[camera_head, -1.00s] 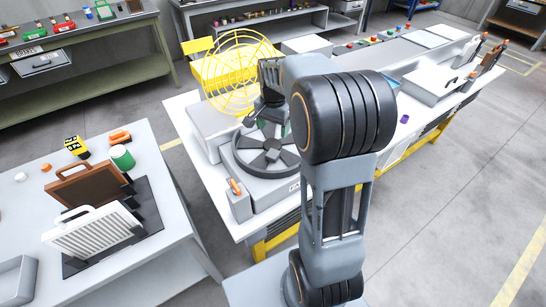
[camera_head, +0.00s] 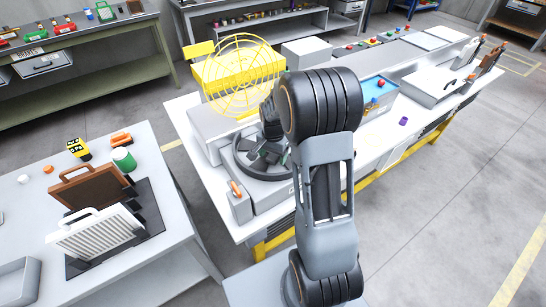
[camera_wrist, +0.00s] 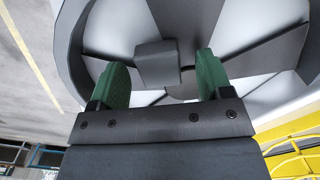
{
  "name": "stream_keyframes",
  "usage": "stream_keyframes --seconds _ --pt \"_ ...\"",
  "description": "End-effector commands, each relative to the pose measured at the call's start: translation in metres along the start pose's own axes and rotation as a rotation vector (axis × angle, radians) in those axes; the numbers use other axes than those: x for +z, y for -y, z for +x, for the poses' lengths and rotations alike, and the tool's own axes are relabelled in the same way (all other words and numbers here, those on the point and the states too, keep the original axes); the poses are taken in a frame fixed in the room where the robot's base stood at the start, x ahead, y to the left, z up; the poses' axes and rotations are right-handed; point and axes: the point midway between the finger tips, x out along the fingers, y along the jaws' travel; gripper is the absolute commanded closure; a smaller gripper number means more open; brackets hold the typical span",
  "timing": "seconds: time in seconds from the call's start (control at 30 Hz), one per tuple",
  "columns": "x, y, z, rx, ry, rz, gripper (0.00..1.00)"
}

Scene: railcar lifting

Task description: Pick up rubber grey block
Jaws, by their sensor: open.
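The grey block (camera_wrist: 157,63) is a small dark cube-like piece. It lies on the hub of a round, spoked grey wheel (camera_wrist: 100,35). In the wrist view my gripper (camera_wrist: 161,75) has its two green-padded fingers apart, one on each side of the block, with space between. Whether the fingertips are level with the block or still above it I cannot tell.
A yellow wire guard (camera_head: 238,72) stands behind the wheel. A grey box with an orange switch (camera_head: 237,190) is at its front left. A separate table (camera_head: 150,215) stands left across a gap.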

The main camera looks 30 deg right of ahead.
Motion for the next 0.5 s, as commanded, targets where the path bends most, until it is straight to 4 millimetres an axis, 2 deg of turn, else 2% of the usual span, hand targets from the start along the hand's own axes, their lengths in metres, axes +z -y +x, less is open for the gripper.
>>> stream_keyframes --seconds 0.27,0.5 --pt "0.0001 -0.0001 0.0026 0.000 0.000 0.000 0.28" --pt "0.0000 0.0000 0.0023 0.000 0.000 0.000 0.51"
